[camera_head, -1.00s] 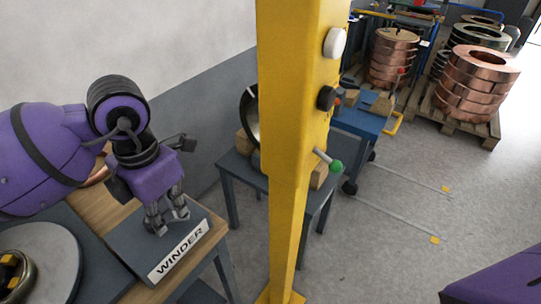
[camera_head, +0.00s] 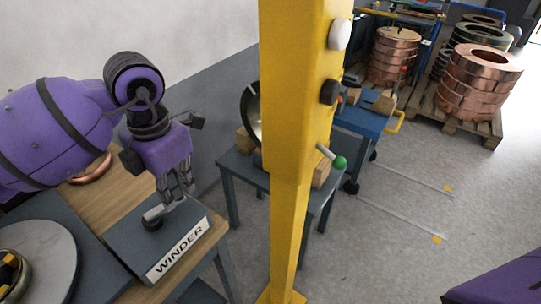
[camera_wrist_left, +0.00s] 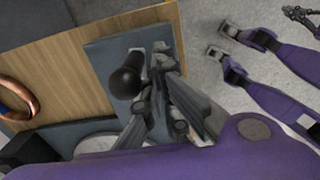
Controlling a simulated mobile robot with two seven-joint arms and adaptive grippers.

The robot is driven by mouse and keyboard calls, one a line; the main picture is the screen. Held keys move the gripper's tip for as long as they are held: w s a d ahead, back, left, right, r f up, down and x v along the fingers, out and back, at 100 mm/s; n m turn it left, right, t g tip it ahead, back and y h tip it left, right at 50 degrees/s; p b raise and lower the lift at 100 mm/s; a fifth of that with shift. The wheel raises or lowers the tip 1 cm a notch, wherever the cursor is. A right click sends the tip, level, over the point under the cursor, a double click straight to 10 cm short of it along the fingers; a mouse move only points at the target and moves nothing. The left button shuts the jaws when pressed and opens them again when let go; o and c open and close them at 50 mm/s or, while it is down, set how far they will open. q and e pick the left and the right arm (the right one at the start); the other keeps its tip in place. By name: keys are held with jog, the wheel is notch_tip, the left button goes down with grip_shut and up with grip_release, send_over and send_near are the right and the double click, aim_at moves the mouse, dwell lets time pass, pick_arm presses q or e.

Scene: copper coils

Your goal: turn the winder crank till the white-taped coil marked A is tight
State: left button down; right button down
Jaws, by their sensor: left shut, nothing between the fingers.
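The winder (camera_head: 118,238) is a dark grey box on the wooden-topped table, with a white WINDER label. Its crank (camera_head: 152,214) has a grey bar and a black round part; the wrist view shows the black part (camera_wrist_left: 125,82) close to my fingers. My left gripper (camera_head: 176,196) is shut and empty over the bar; whether it touches is unclear. A copper ring (camera_head: 92,170) lies behind my left arm. A ring with yellow marks (camera_head: 28,287) sits on the round grey disc. I can make out no white tape or letter A. A dark jointed part in the wrist view may be my right gripper (camera_wrist_left: 300,16).
A yellow post (camera_head: 290,150) stands just right of the winder table, with knobs and a green-tipped lever (camera_head: 339,163). Behind it are a small grey table (camera_head: 228,166) and a blue cart (camera_head: 362,122). Copper coils (camera_head: 480,80) stack on pallets. Floor at right is mostly clear.

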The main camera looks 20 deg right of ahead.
pick_arm(q)
jog(key=shift+w+d, duration=0.1)
pick_arm(e)
jog(key=shift+w, duration=0.3)
pick_arm(q)
jog(key=shift+w+a+f+b, duration=0.1)
jog(key=shift+w+a+b, duration=0.1)
jog(key=shift+w, duration=0.45)
jog(key=shift+w+a+b, duration=0.1)
jog(key=shift+w+b, duration=0.1)
jog(key=shift+w, duration=0.5)
pick_arm(e)
jog(key=shift+s+f, duration=0.3)
jog(key=shift+f, duration=0.15)
pick_arm(q)
jog(key=shift+w, duration=0.1)
